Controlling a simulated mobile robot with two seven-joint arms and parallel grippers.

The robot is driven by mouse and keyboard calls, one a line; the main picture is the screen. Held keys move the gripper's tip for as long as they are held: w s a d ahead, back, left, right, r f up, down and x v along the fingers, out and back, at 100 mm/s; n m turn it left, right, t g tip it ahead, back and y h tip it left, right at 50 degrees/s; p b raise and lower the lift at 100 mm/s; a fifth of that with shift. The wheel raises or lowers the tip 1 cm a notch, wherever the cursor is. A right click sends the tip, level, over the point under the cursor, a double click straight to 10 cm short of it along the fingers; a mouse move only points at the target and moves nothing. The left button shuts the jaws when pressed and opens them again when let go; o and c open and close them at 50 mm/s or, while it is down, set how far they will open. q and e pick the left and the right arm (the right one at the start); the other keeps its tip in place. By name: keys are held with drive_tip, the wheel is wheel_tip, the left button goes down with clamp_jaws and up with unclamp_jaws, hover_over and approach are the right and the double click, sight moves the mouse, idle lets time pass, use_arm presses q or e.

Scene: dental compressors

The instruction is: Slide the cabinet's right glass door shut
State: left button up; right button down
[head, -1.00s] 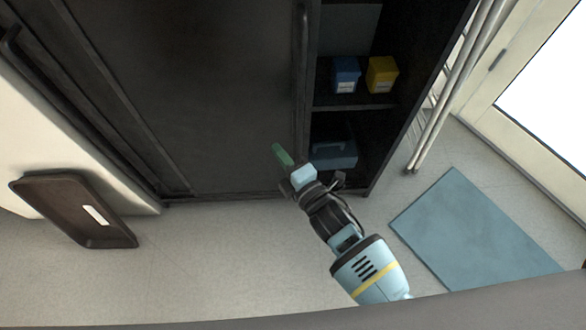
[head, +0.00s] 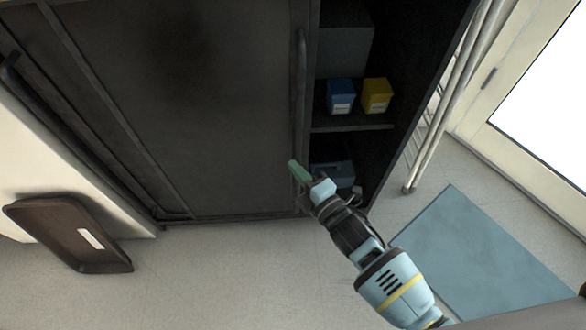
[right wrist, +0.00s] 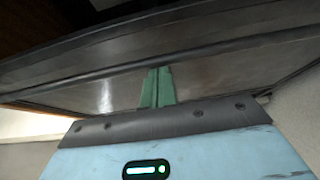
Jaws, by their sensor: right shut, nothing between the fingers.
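The dark cabinet's glass door (head: 205,115) covers the left and middle of the cabinet front, with an upright bar handle (head: 301,90) near its right edge. Right of that edge the cabinet is open and its shelves show. My right gripper (head: 296,168) is shut and empty, its green fingertips at the door's right edge, near the handle's lower end. In the right wrist view the green fingers (right wrist: 157,88) are together in front of a dark glossy panel; I cannot tell whether they touch it. My left gripper is not in view.
A blue box (head: 341,96) and a yellow box (head: 377,96) stand on a shelf in the opening, with a dark blue-grey case (head: 332,174) below. A brown tray (head: 70,236) is at the left, a blue mat (head: 485,245) on the floor at the right. Pale poles (head: 440,115) stand beside the cabinet.

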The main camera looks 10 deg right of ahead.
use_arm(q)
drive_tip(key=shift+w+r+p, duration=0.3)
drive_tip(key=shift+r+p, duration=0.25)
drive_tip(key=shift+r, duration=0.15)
use_arm(e)
drive_tip(key=d, duration=2.3)
drive_tip(key=shift+s, duration=0.3)
drive_tip(key=shift+d, duration=0.2)
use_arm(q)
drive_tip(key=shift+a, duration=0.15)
use_arm(e)
drive_tip(key=shift+a, duration=0.15)
